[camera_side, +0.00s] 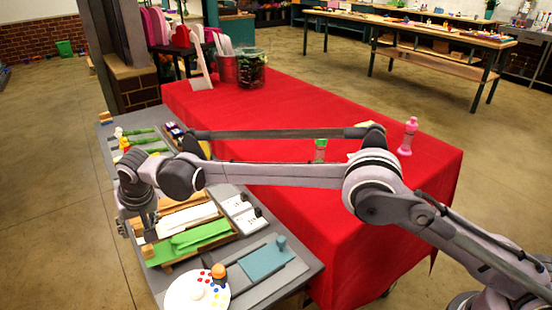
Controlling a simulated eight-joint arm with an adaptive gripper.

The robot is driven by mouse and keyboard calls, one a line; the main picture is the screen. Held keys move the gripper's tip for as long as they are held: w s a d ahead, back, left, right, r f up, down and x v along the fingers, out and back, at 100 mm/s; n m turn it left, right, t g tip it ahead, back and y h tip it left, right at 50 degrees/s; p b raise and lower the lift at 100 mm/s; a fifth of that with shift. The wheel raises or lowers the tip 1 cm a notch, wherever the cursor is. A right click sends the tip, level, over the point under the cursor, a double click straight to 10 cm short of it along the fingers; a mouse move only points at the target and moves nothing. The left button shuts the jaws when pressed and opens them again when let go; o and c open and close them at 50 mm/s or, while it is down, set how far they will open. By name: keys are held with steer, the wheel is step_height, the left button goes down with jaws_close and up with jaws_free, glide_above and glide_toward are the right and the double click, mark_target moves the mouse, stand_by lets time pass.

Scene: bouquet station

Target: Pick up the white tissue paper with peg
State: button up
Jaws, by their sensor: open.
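A white sheet (190,219), which looks like the white tissue paper, lies in a wooden rack on the grey side table. A green sheet (203,236) lies in front of it. My gripper (137,227) points down at the left end of the rack, near the white sheet's left end. A peg on the white sheet is not clearly visible. Two small white pieces with dark pegs (236,204) lie right of the rack.
A teal sheet with a peg (266,262) and a round white palette (196,291) lie at the table's front. Green-stemmed items (140,140) lie at the back. The red-covered table (300,95) adjoins on the right, with a pink bottle (408,136).

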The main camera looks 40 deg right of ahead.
steer(key=shift+f, duration=0.1)
jaws_close()
stand_by(0.3)
